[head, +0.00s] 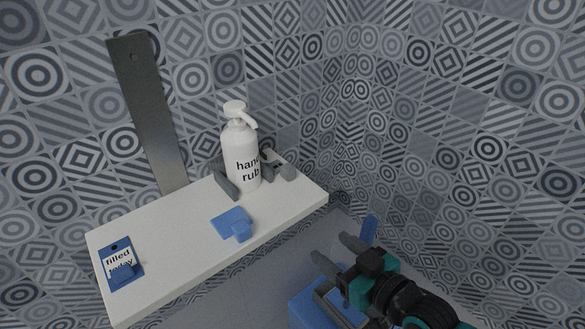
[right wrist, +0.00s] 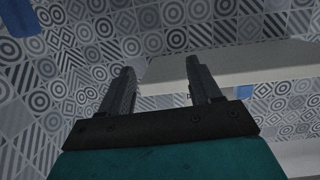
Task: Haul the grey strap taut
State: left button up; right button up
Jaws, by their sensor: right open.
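A long flat grey strip (head: 148,115) with a small hole near its top leans against the tiled wall behind the white shelf. It is the most strap-like thing in view, but I cannot tell for sure that it is the grey strap. My right gripper (head: 338,254) is in the head view's lower right, off the shelf's right end. Its fingers are apart with nothing between them, also in the right wrist view (right wrist: 160,88). It is well away from the strip. A blue thing (head: 303,308) with a grey frame (head: 326,303) lies below it, partly hidden by my arm. My left gripper is out of view.
The white shelf (head: 185,258) holds a white hand rub bottle (head: 240,158) with grey pieces (head: 226,184) at its base. A blue block (head: 232,223) and a blue "filled today" tag (head: 117,251) lie nearer the front. Tiled walls close the corner.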

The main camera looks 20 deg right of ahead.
aim_at(293, 171)
jog(key=r, duration=0.3)
jog(key=w+r+t+y, duration=0.1)
jog(key=r, duration=0.1)
jog(key=w+d+r+t, duration=0.1)
jog(key=r, duration=0.2)
jog(key=shift+d+r+y, duration=0.1)
jog(key=shift+r+y, duration=0.2)
jog(key=shift+r, duration=0.05)
jog(key=shift+c, duration=0.9)
jog(key=x, duration=1.2)
jog(key=shift+w+r, duration=0.2)
jog(key=shift+w, duration=0.1)
grip_shut()
